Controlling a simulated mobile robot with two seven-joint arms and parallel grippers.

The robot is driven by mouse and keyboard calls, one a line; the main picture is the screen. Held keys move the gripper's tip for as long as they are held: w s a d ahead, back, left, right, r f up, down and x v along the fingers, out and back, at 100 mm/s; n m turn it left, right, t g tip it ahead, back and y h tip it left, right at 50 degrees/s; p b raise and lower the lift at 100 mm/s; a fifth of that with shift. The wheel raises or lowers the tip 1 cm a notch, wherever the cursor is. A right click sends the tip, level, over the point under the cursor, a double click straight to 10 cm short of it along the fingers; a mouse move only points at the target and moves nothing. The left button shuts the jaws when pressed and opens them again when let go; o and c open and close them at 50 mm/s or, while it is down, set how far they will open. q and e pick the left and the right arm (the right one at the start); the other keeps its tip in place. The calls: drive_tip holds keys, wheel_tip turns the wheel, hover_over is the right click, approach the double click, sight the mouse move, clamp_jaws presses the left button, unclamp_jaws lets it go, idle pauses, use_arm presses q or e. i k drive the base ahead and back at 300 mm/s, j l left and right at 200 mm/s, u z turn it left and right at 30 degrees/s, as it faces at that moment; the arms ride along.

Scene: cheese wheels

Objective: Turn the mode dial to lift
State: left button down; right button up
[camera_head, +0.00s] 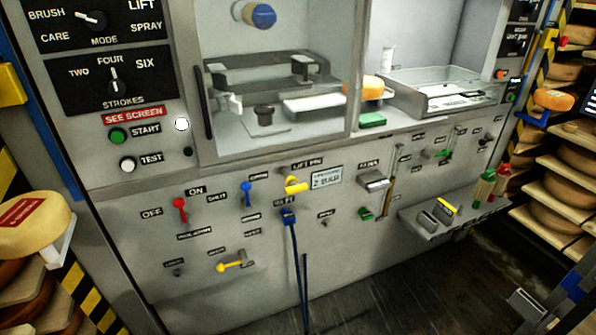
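The mode dial (97,20) is a black knob on a black plate at the top left of the head view. The word MODE stands below it. BRUSH and CARE are printed on its left, LIFT and SPRAY on its right. Its white mark points left and slightly up, toward BRUSH. The top of the plate is cut off by the frame edge. Neither of my grippers is in view.
Below is the strokes dial (116,88), its mark up toward FOUR. A green start button (118,136), a white test button (128,164) and a red lever (180,209) are lower. A glazed cabinet (275,80) stands right; a cheese wheel (35,224) is at left.

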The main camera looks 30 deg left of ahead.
sight(97, 20)
drive_tip(key=j+u, duration=0.1)
drive_tip(key=u, duration=1.55)
